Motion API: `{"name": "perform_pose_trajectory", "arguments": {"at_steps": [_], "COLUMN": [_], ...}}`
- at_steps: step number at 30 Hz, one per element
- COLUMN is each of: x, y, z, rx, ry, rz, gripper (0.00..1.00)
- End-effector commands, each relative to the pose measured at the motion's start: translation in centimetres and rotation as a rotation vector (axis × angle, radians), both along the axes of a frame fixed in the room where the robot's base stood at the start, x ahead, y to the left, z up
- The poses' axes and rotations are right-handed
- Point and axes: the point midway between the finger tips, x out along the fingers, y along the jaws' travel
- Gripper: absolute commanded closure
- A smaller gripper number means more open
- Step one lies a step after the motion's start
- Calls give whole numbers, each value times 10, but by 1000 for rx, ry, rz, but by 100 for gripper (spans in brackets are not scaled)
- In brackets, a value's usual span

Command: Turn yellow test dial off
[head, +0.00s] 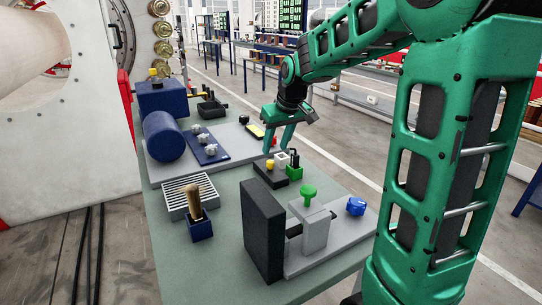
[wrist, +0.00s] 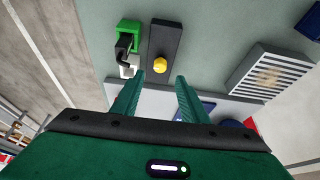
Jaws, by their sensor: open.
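The yellow test dial (head: 270,163) is a small faceted knob on a black block (head: 268,176) on the bench. In the wrist view the dial (wrist: 160,65) sits on the long dark block (wrist: 165,38), just beyond the gap between my fingertips. My gripper (head: 278,147) is open and empty, pointing down above and close to the dial's block. In the wrist view my gripper (wrist: 160,78) has one finger to each side of the dial's line. I cannot tell the dial's setting or its exact height below the fingers.
A green block with a black lever (head: 294,168) and a white piece (head: 282,159) stand right beside the dial block. A tall black block (head: 263,230) and a green knob (head: 309,193) are nearer. A slatted grey box (head: 190,197) is left. Bench surface (head: 225,185) between is clear.

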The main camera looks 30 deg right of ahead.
Motion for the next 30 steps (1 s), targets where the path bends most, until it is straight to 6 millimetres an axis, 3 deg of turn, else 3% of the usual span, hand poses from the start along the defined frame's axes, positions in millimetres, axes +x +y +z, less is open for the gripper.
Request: {"name": "perform_pose_trajectory", "arguments": {"at_steps": [3,9,26,30], "x": [-6,-12,-14,-42], "y": [0,0,-1,-8], "z": [17,29,30,25], "rx": [0,0,0,6], "ry": [-2,-1,2,32], "rz": [0,0,-2,-48], "gripper": [60,60,60,60]}}
